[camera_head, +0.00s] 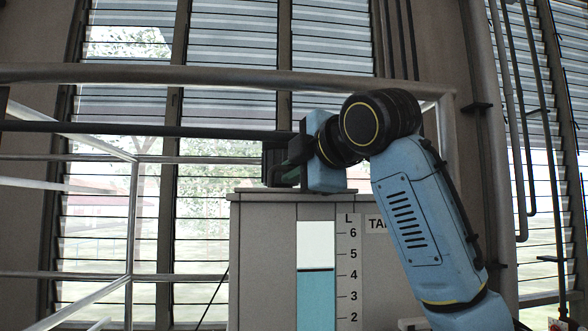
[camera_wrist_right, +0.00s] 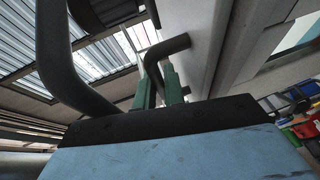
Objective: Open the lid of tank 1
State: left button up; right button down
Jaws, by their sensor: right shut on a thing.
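The tank (camera_head: 265,260) is a grey box with a level window, an L scale and a label reading "TA", the rest hidden behind my right arm. Its lid (camera_head: 250,191) shows edge-on as a thin slab lying flat on top. My right gripper (camera_head: 284,169) is at the left part of the lid, just above it. In the right wrist view my gripper's green fingers (camera_wrist_right: 158,88) are shut on a dark bent bar handle (camera_wrist_right: 168,46), which joins the pale grey lid surface (camera_wrist_right: 206,40). My left gripper is not in view.
Metal railings (camera_head: 130,230) stand left of the tank, with a long rail (camera_head: 200,75) crossing above. Louvred windows (camera_head: 235,35) are behind. Pipes (camera_head: 500,120) run down the right wall. Small coloured items (camera_wrist_right: 305,130) show at the right in the wrist view.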

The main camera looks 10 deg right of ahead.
jog(key=shift+r, duration=0.1)
jog(key=shift+w+r, duration=0.15)
jog(key=shift+r, duration=0.2)
jog(key=shift+w+r, duration=0.25)
jog(key=shift+r, duration=0.25)
jog(key=shift+w+r, duration=0.25)
jog(key=shift+r, duration=0.25)
jog(key=c, duration=1.8)
grip_release()
